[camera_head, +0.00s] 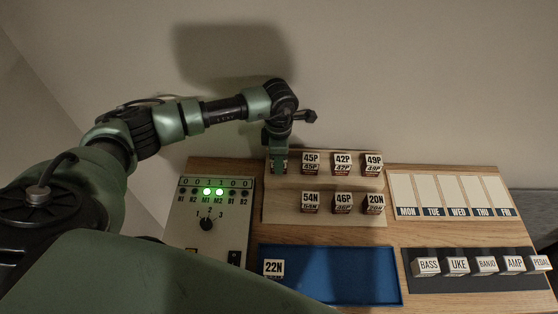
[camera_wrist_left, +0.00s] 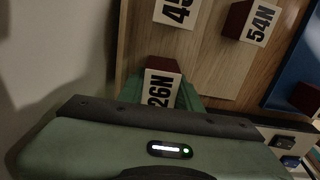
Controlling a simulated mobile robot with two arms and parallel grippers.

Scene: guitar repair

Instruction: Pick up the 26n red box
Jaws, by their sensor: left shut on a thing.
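The 26N red box (camera_wrist_left: 163,64) shows in the left wrist view, with a red-brown top and a white label reading 26N. My left gripper (camera_head: 278,165) is at the back left corner of the wooden board in the head view. Its green fingers (camera_wrist_left: 160,92) are shut on the 26N box, one at each side. In the head view the gripper mostly hides the box. I cannot tell whether the box still touches the board. My right gripper is not in view.
Beside it on the light wooden board (camera_head: 285,213) stand the 45P box (camera_head: 310,160), the 54N box (camera_head: 310,203) and several others. A blue tray (camera_head: 340,275) in front holds a 22N box (camera_head: 273,268). A switch panel (camera_head: 205,245) lies left, labelled blocks (camera_head: 485,266) right. The wall is close behind.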

